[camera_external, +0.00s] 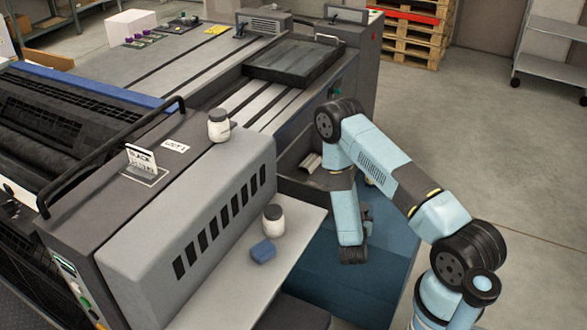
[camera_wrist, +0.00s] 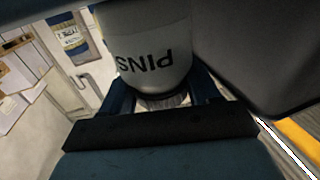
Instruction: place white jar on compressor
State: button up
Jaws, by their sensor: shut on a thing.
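In the wrist view, my gripper (camera_wrist: 162,88) is shut on a white jar (camera_wrist: 155,45) marked PINS, with a dark finger on each side near its grey lid. The lettering appears upside down, and the jar's far end is cut off by the top of the picture. I cannot pick out a compressor for certain.
The large grey printing machine (camera_external: 190,215) fills the left. A blue block (camera_external: 263,251) lies on its side shelf. A dark rounded body (camera_wrist: 255,50) is close to the held jar's right in the wrist view. Open floor (camera_external: 500,170) lies at the right, with pallets (camera_external: 412,28) behind.

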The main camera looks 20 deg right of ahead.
jog(key=o, duration=1.2)
jog(key=shift+c, duration=0.2)
jog(key=shift+r, duration=0.1)
jog(key=v, duration=1.2)
